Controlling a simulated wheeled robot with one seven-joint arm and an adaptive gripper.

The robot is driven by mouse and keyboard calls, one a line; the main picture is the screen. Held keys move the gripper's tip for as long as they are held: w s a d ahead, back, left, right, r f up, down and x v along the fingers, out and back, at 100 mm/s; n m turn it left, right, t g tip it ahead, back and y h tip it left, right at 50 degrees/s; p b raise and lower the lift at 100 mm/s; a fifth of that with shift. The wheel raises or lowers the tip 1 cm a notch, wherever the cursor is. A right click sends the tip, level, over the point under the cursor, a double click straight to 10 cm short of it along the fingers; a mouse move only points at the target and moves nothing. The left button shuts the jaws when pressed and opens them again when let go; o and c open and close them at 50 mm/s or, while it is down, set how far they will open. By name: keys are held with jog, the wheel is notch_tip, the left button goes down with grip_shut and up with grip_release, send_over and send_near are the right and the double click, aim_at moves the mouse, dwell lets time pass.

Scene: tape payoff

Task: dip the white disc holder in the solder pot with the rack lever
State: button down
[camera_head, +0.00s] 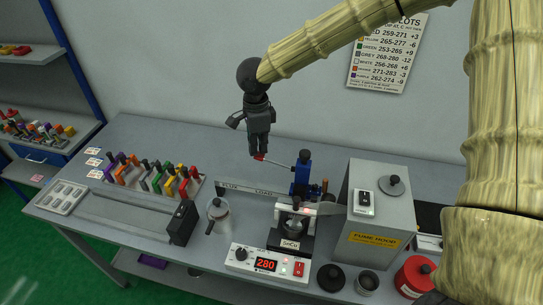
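The rack lever is a thin grey rod with a red knob (259,157), reaching left from the blue rack head (301,173). My gripper (259,152) points down right at the knob, its fingers close together. I cannot tell whether the knob is between the fingertips or just under them. The solder pot (292,229), marked SnCu, stands below the rack head. Its controller (267,264) shows a red 280. Holders with coloured handles stand in a rack (204,182) at the left. I cannot make out the white disc holder for certain; the space under the rack head is small and partly hidden.
A flux can (218,213) and a black block (181,223) stand left of the pot. The grey fume hood box (379,213) is close on the right. Black cups and a red canister (414,276) line the front right. A wall chart (387,55) hangs behind.

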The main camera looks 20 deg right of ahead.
jog(key=shift+r+p, duration=1.35)
jog(key=shift+r, duration=0.2)
